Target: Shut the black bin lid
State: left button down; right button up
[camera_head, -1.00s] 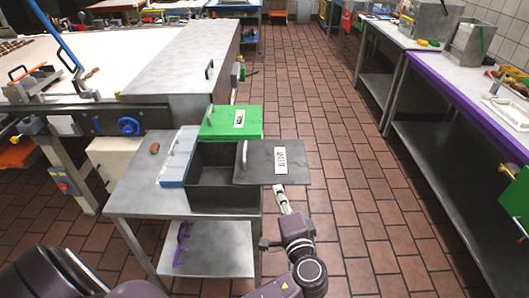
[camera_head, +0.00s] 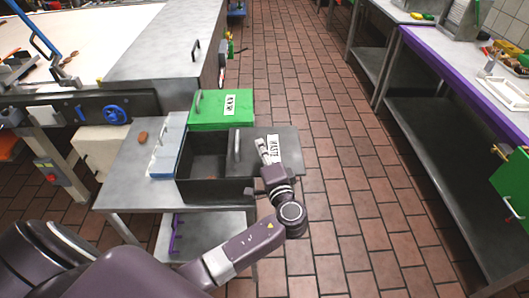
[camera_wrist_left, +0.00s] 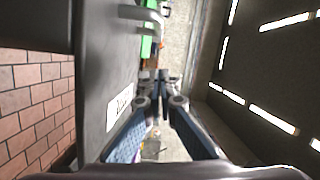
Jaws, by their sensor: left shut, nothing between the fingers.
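The black bin (camera_head: 196,190) stands open on the small metal table, its dark inside showing. Its black lid (camera_head: 289,158) extends out to the right of the bin. The lid carries a metal handle (camera_head: 237,146) near the bin side and a white label reading WASTE (camera_head: 273,149). My left gripper (camera_head: 262,146) is shut and empty, overlapping the lid beside the label in the head view. In the left wrist view, the shut fingers (camera_wrist_left: 160,80) are beside the lid's labelled face (camera_wrist_left: 105,65); contact cannot be told. My right gripper is not in view.
A green-lidded bin (camera_head: 208,107) is behind the black bin, and a bin with a pale blue-grey lid (camera_head: 168,145) is at its left. A brown object (camera_head: 142,137) lies on the small table (camera_head: 125,185). Open tiled floor (camera_head: 350,200) lies to the right.

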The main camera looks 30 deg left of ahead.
aim_at(246, 153)
pick_arm(q)
jog(key=w+a, duration=0.1)
jog(key=a+p, duration=0.1)
jog(key=a, duration=0.1)
jog(key=shift+w, duration=0.35)
jog(key=shift+s+a+f+p, duration=0.25)
jog(key=shift+s+a+p, duration=0.45)
jog(key=shift+a, duration=0.1)
jog(key=shift+s+a+f, duration=0.15)
jog(key=shift+s+a, duration=0.1)
jog(key=shift+a, duration=0.1)
jog(key=shift+f, duration=0.1)
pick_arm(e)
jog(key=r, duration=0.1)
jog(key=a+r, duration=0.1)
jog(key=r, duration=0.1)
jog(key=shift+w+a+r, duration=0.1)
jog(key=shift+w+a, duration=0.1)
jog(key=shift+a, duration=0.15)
pick_arm(q)
jog(key=shift+w, duration=0.1)
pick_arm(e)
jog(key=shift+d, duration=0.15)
